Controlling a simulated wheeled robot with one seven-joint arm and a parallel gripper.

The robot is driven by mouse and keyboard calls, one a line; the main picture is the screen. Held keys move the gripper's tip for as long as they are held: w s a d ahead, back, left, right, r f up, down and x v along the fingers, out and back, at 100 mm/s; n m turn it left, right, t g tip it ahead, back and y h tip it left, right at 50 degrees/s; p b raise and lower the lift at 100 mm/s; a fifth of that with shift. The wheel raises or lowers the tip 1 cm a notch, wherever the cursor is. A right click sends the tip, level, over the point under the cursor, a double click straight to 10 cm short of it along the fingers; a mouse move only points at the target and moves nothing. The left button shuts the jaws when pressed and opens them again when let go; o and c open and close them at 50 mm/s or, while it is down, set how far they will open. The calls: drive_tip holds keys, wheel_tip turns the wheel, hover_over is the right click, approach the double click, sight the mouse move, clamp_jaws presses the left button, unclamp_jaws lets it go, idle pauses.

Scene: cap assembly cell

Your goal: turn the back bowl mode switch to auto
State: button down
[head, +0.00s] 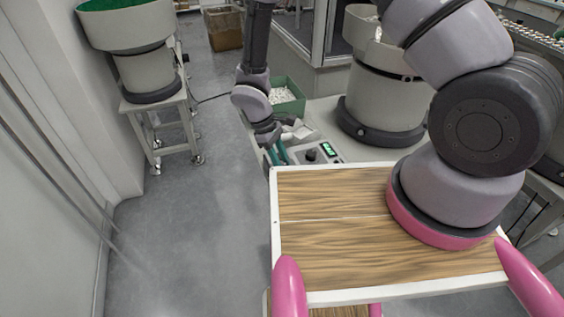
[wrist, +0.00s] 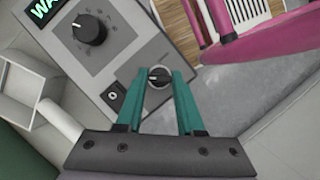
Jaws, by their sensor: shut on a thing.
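The bowl control box (wrist: 150,50) is a grey panel that fills the upper middle of the wrist view. Its small round mode switch (wrist: 159,77), a black knob with a pale mark, sits near the box's edge. The teal fingers of my gripper (wrist: 158,74) stand on either side of this knob and are shut on it. In the head view the control box (head: 318,153) is beyond the wooden top, and my gripper (head: 279,153) is at its left end; the switch is hidden there.
A green bin (head: 288,98) with white parts is close to my arm. Open floor lies left.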

idle(0.5)
drive_tip(key=c, duration=0.5)
unclamp_jaws()
drive_tip(key=v, duration=1)
drive_tip(key=shift+a+r, duration=0.1)
drive_tip(key=shift+r, duration=0.3)
